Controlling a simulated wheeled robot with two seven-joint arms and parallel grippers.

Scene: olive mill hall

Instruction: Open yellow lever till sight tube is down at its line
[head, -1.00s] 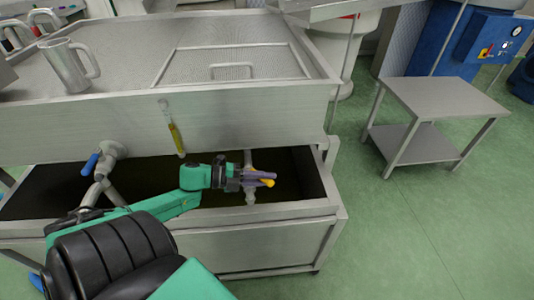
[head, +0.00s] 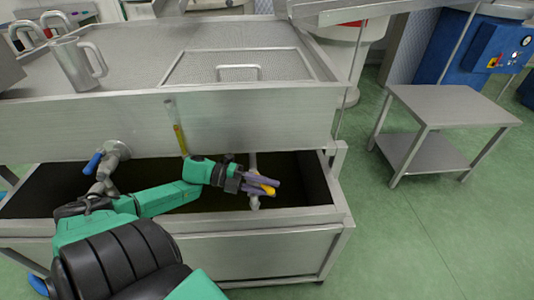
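The yellow lever (head: 268,190) sits on a grey valve pipe (head: 254,165) in front of the steel tank (head: 100,120). Part of the lever is hidden by my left gripper (head: 263,187). The gripper's two purple-grey fingers lie on either side of the lever, very near or touching it; I cannot tell whether they press on it. The sight tube (head: 176,127) stands slightly tilted on the tank's front wall, with yellow-green liquid in its lower part and a clear upper part. Its line is too small to make out. My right gripper is out of view.
A blue-handled valve (head: 93,163) is left of my arm. An open steel trough (head: 300,213) with a dark inside lies below the tank. A metal jug (head: 75,63) stands on the tank top. A steel side table (head: 450,104) stands right, with clear green floor around it.

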